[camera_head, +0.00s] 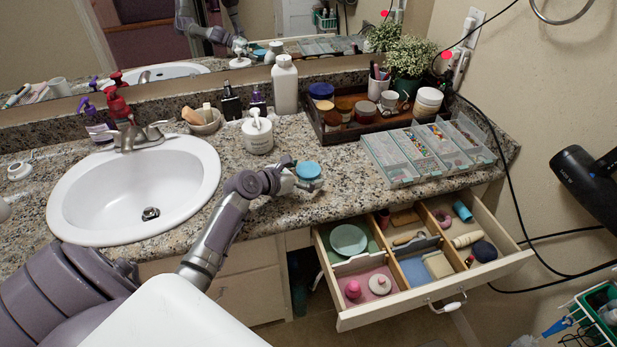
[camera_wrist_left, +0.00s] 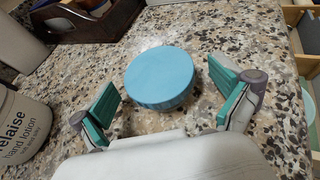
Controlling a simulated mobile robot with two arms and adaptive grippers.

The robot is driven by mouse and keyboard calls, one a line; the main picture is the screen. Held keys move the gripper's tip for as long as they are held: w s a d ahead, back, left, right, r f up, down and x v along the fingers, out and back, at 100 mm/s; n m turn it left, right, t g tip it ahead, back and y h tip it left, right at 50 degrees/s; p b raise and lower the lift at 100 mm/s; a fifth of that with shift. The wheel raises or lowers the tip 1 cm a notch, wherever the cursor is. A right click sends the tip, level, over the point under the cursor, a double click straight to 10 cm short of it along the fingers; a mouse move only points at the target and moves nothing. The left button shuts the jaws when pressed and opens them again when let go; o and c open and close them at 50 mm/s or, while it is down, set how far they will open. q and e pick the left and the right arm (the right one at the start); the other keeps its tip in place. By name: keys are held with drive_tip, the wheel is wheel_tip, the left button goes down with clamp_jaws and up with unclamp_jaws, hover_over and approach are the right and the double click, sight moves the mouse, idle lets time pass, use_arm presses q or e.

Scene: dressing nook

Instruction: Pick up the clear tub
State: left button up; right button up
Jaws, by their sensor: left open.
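A small round tub with a flat blue lid (camera_head: 308,169) stands on the granite counter, right of the sink. Its lid also shows in the left wrist view (camera_wrist_left: 160,75); the body under the lid is mostly hidden, so I cannot tell well if it is clear. My left gripper (camera_head: 302,175) is open at the tub. In the left wrist view its fingers (camera_wrist_left: 165,88) stand on either side of the tub, with a gap on each side. My right gripper is not in view.
A white lotion jar (camera_head: 257,136) stands left of the tub. Clear organizer trays (camera_head: 391,160) and a dark wooden tray (camera_head: 338,137) lie to the right and behind. An open drawer (camera_head: 345,322) juts out below the counter. The sink (camera_head: 136,190) is at left.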

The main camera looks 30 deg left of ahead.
use_arm(q)
drive_tip(key=shift+w+d+f, duration=0.1)
drive_tip(key=shift+w+f, duration=0.1)
drive_tip(key=shift+w, duration=0.25)
drive_tip(key=shift+c, duration=0.2)
drive_tip(key=c, duration=1.1)
drive_tip(key=shift+c, duration=0.7)
drive_tip(key=shift+r, duration=0.1)
